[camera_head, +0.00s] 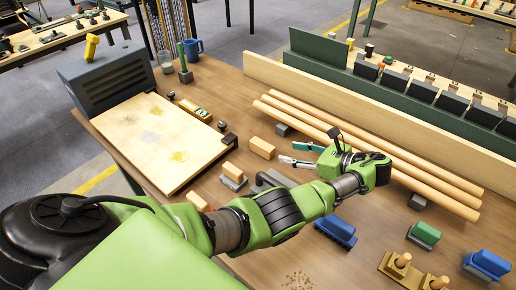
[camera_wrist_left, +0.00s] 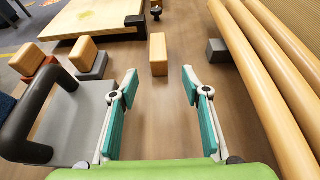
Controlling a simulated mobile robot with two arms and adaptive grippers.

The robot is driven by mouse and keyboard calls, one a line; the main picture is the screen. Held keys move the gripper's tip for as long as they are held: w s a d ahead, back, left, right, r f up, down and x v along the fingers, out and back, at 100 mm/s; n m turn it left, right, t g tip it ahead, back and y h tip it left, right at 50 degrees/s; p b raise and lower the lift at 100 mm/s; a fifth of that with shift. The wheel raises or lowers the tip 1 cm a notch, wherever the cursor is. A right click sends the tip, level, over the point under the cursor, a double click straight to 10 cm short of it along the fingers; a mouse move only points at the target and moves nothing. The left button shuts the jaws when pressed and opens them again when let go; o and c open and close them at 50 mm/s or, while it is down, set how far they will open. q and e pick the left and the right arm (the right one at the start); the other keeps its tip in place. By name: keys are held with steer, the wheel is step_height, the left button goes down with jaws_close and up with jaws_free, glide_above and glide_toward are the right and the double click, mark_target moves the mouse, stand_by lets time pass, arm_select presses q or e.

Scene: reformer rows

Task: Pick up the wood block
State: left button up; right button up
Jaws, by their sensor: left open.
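A plain wood block (camera_head: 262,148) lies by itself on the brown table, just right of the pale board's corner. It also shows in the left wrist view (camera_wrist_left: 158,55), upper middle, straight ahead between the lines of the two fingers. My left gripper (camera_head: 286,153) is open, with teal finger pads, and points toward the block. In the left wrist view its fingertips (camera_wrist_left: 159,75) are apart with nothing between them, and bare table shows there. The block is beyond the tips and not touched. My right gripper is not in view.
Long wooden rods (camera_head: 370,150) lie right of the gripper, with a small dark block (camera_head: 282,130) near them. A grey handled tool (camera_wrist_left: 70,125) lies left of the gripper. A pale board (camera_head: 160,140) lies beyond.

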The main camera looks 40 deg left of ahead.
mark_target(262, 147)
arm_select(q)
steer(key=p+x, duration=0.1)
steer(key=x, duration=1.2)
steer(key=shift+s+a, duration=0.15)
jaws_close()
